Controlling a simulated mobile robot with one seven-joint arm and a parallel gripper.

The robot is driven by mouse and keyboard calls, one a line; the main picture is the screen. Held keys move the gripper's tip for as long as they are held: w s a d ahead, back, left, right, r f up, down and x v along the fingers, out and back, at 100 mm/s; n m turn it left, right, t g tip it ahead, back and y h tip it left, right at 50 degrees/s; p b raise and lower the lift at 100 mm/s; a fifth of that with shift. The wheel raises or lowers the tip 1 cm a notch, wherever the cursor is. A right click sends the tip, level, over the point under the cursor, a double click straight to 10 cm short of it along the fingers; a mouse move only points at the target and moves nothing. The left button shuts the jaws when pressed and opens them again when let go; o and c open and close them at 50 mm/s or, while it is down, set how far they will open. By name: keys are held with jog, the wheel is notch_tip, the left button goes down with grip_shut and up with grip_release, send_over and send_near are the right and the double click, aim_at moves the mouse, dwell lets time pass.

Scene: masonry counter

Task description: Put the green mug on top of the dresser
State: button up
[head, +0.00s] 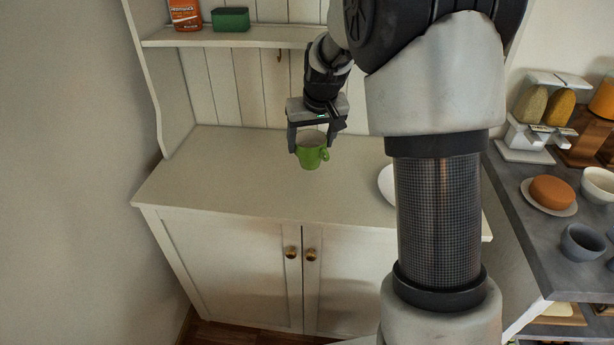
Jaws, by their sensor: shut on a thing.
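The green mug (311,156) is upright between the fingers of my gripper (316,143), which is shut on it. The mug's handle points to the right. The mug appears over the white dresser's top (237,185); I cannot tell for sure whether its base touches the surface or hangs a little above it. The dresser has two doors with brass knobs below and a shelf above with a plank back. My arm hides part of the dresser's right side.
A white round dish (386,184) sits on the dresser top, partly hidden by my arm. The shelf (260,36) holds an orange container (185,14) and a green block (230,19). A grey counter (545,235) with bowls stands at right. The dresser top's left side is clear.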

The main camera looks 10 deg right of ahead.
aim_at(311, 167)
notch_tip(311, 167, down, 5)
jog(key=shift+s+r, duration=0.1)
jog(key=shift+f+b, duration=0.3)
jog(key=shift+f, duration=1.9)
jog(key=shift+f, duration=0.2)
jog(key=o, duration=1.2)
